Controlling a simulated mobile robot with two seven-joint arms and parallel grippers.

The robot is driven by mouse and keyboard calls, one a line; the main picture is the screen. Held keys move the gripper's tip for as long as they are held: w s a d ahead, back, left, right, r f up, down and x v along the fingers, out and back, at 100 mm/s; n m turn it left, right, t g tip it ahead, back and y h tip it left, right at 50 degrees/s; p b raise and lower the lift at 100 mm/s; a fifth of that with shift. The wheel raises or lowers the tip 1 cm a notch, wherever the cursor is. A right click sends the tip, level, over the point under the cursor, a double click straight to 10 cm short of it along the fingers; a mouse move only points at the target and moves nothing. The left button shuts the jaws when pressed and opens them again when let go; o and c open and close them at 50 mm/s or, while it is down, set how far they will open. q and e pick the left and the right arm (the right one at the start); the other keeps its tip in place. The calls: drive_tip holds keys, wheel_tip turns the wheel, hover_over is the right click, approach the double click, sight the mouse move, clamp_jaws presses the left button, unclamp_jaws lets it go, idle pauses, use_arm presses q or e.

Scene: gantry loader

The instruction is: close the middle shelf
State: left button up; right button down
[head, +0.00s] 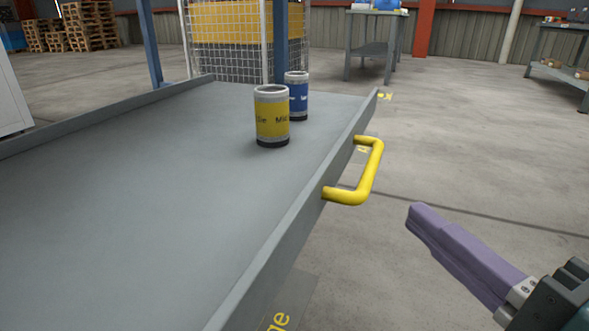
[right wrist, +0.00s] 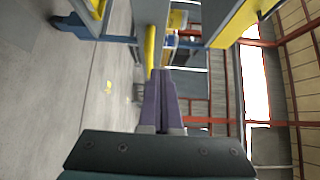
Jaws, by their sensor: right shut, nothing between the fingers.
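The middle shelf (head: 190,165) is a grey pull-out tray with raised edges, extended across the left of the head view. A yellow bar handle (head: 370,175) is fixed to its right-hand edge. My right gripper (head: 415,213) has purple fingers, shut and empty, to the right of the handle and apart from it in the head view. In the right wrist view the shut fingers (right wrist: 160,75) point towards a yellow bar (right wrist: 150,48), which appears just beyond the tips; I cannot tell the gap. My left gripper is not in view.
A yellow-labelled can (head: 272,118) and a blue-labelled can (head: 297,95) stand upright on the shelf near its far right edge. Blue posts (head: 150,45) and a wire mesh cage (head: 228,45) stand behind. The floor (head: 480,150) right of the shelf is clear.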

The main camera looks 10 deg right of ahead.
drive_tip(key=b, duration=0.2)
approach(332, 164)
drive_tip(key=w+d, duration=0.2)
drive_tip(key=w, duration=0.1)
drive_tip(key=w+a, duration=0.1)
drive_tip(key=w+a+b, duration=0.1)
drive_tip(key=shift+a+f, duration=0.15)
drive_tip(key=shift+a, duration=0.15)
drive_tip(key=shift+w+a, duration=0.25)
drive_tip(key=shift+a, duration=0.05)
drive_tip(key=shift+w, duration=0.1)
